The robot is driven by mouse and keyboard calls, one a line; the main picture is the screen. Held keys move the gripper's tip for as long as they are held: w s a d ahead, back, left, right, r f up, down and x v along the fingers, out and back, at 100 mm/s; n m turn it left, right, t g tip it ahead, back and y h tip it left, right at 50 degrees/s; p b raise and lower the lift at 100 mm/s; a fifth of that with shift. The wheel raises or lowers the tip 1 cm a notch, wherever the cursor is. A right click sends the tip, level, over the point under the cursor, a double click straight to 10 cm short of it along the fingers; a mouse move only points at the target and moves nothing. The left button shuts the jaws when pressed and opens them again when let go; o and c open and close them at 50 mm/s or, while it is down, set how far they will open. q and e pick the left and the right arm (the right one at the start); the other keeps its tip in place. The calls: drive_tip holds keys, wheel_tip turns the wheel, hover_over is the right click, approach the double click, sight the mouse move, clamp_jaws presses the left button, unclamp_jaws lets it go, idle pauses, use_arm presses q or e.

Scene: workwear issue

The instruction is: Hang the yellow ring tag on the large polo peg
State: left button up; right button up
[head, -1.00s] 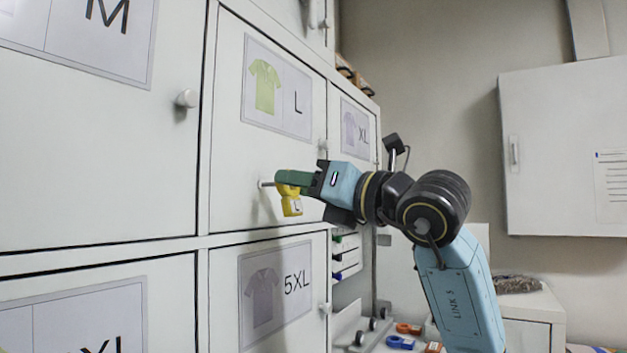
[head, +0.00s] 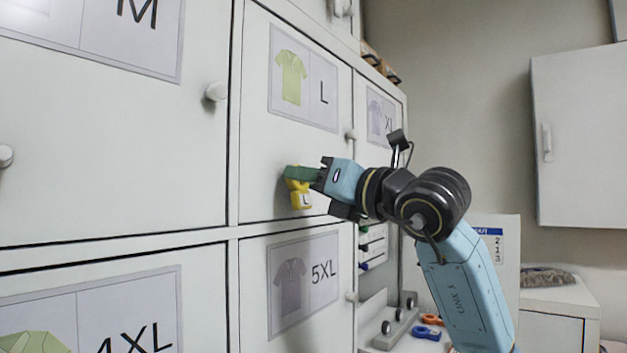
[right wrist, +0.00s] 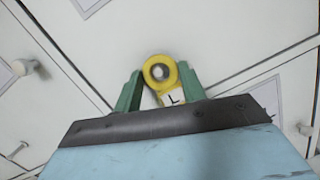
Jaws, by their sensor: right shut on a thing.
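The yellow ring tag (head: 301,197), with a white label marked L, is held between the green fingers of my right gripper (head: 292,174) close to the door marked L (head: 262,190). In the right wrist view the tag's ring (right wrist: 149,67) sits between the two fingers, and the round grey end of the peg (right wrist: 160,72) shows inside its hole. The ring appears to be around the peg. In the head view the peg is hidden behind the fingers and tag. The L door carries a card with a green polo (head: 291,77). My left gripper is not in view.
Neighbouring doors have white knobs, such as one on the M door (head: 216,91) and one on the L door (head: 351,134). The 5XL card (head: 303,285) is below. A shelf with blue (head: 426,332) and orange (head: 431,319) items lies lower right.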

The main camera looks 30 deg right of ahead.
drive_tip(key=shift+f, duration=0.1)
drive_tip(key=o, duration=1)
drive_tip(key=shift+w+a, duration=0.1)
